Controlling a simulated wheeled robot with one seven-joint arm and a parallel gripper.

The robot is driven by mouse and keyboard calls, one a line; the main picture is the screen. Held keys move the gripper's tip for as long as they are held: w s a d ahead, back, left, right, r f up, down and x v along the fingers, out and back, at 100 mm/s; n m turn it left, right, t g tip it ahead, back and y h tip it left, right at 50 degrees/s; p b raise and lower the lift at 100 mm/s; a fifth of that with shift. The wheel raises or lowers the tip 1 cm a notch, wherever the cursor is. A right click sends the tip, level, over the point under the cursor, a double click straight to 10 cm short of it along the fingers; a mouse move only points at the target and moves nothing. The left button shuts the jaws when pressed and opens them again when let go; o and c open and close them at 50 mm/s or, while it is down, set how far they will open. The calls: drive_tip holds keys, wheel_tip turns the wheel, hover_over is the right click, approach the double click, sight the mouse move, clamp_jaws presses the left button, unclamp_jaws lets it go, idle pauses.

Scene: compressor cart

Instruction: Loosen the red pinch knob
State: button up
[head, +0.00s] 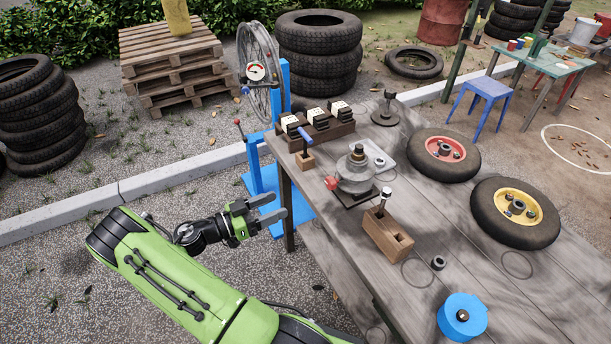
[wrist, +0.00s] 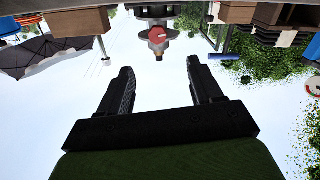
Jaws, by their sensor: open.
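The red pinch knob (head: 332,183) sticks out from the left side of a grey metal fitting (head: 354,172) on a dark base plate on the wooden workbench. In the wrist view, which looks upside down, the red knob (wrist: 157,35) faces me near the top centre, beyond the fingertips and roughly between their lines. My gripper (head: 279,206) is off the bench's left edge, to the left of and apart from the knob. Its two dark fingers (wrist: 160,65) are spread wide with nothing between them. The knob's far side is hidden.
A wooden block with a tool (head: 387,238) stands just in front of the fitting. A small wooden block with a blue-handled tool (head: 305,160) is behind left. A blue wheel stand (head: 284,95) rises beyond my gripper. The bench edge lies between gripper and knob.

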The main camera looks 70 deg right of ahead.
sight(328, 185)
drive_tip(key=b+x, duration=0.1)
drive_tip(key=x, duration=1.4)
drive_tip(key=shift+s+r+b, duration=0.1)
drive_tip(key=shift+s+b, duration=0.3)
drive_tip(key=shift+s, duration=0.1)
drive_tip(key=c, duration=1.1)
drive_tip(key=shift+o, duration=0.2)
drive_tip(key=shift+n, duration=0.4)
drive_tip(key=n, duration=0.3)
drive_tip(key=shift+n, duration=0.3)
drive_tip(key=n, duration=0.3)
drive_tip(key=shift+r+n+p, duration=0.1)
drive_tip(key=shift+n+p, duration=0.3)
drive_tip(key=n+p, duration=0.1)
drive_tip(key=n, duration=0.3)
drive_tip(key=shift+p, duration=0.3)
drive_tip(key=shift+n+p, duration=0.7)
drive_tip(key=shift+n, duration=1.3)
